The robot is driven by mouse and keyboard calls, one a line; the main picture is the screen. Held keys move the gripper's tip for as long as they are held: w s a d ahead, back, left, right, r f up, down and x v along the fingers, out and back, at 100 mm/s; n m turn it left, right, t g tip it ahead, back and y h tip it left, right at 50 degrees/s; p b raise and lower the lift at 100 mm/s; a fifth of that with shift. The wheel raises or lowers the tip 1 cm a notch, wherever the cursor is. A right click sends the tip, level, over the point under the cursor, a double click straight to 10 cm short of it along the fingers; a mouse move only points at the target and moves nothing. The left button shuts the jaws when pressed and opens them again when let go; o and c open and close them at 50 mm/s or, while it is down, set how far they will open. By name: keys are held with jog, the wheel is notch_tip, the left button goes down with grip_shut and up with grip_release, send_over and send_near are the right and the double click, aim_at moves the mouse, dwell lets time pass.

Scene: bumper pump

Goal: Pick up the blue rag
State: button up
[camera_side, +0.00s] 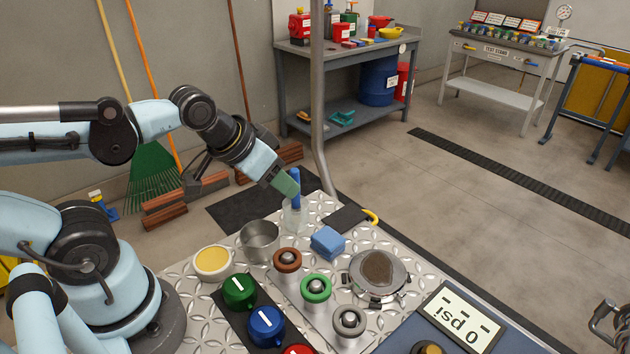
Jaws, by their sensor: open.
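The blue rag (327,242) lies as a small folded block on the metal diamond-plate top, right of the round metal cup. My gripper (288,186) is up and to the left of the rag, above the plate and apart from it. It points down and right, close to an upright blue stick (296,186) that stands in a clear glass (294,215). The fingers are small here and partly overlap the stick, so whether they touch it is unclear.
A metal cup (260,241), a yellow-topped dish (212,262) and several knobs stand near the rag. A round metal fitting (378,274) is to its right. A dark block with a yellow hook (349,218) lies behind. A psi display (459,318) sits front right.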

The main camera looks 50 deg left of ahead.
jog(key=o, duration=0.6)
jog(key=g, duration=0.7)
send_over(328, 237)
jog(key=f, duration=0.2)
jog(key=shift+n, duration=0.4)
jog(key=shift+f, duration=5.85)
